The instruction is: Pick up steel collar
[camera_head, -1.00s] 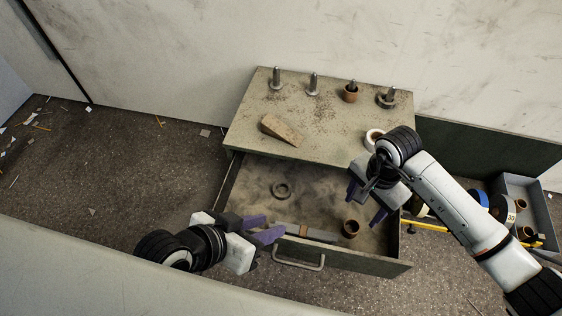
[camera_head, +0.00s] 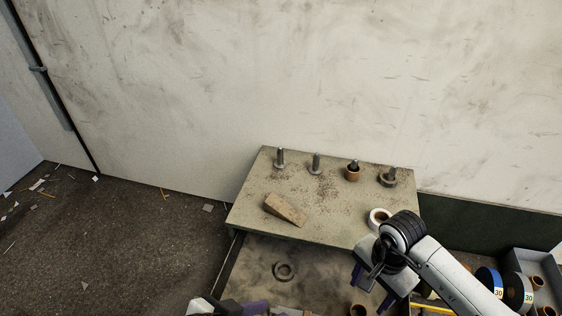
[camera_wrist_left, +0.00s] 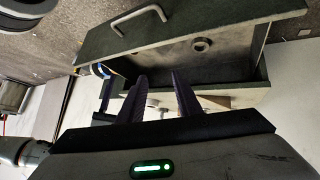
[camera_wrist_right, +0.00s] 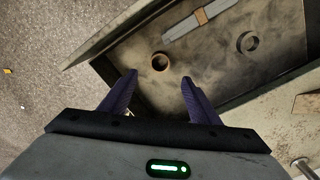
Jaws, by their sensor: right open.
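A grey steel collar (camera_head: 283,271) lies flat on the dusty drawer floor. It also shows in the left wrist view (camera_wrist_left: 201,45) and in the right wrist view (camera_wrist_right: 247,42). A similar dark ring (camera_head: 388,181) sits around the rightmost peg on the cabinet top. My right gripper (camera_head: 372,290) is open and empty over the right side of the drawer, apart from the collar. Its spread purple fingers show in the right wrist view (camera_wrist_right: 158,79). My left gripper (camera_wrist_left: 160,77) is open and empty; the head view cuts most of it off at the bottom edge.
A brown ring (camera_wrist_right: 160,61) and a grey strip with a tan band (camera_wrist_right: 190,26) lie in the drawer. The cabinet top (camera_head: 330,215) holds upright pegs, a brown ring on one, a wooden wedge (camera_head: 285,209) and a white roll (camera_head: 379,216). A grey bin (camera_head: 545,268) stands at right.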

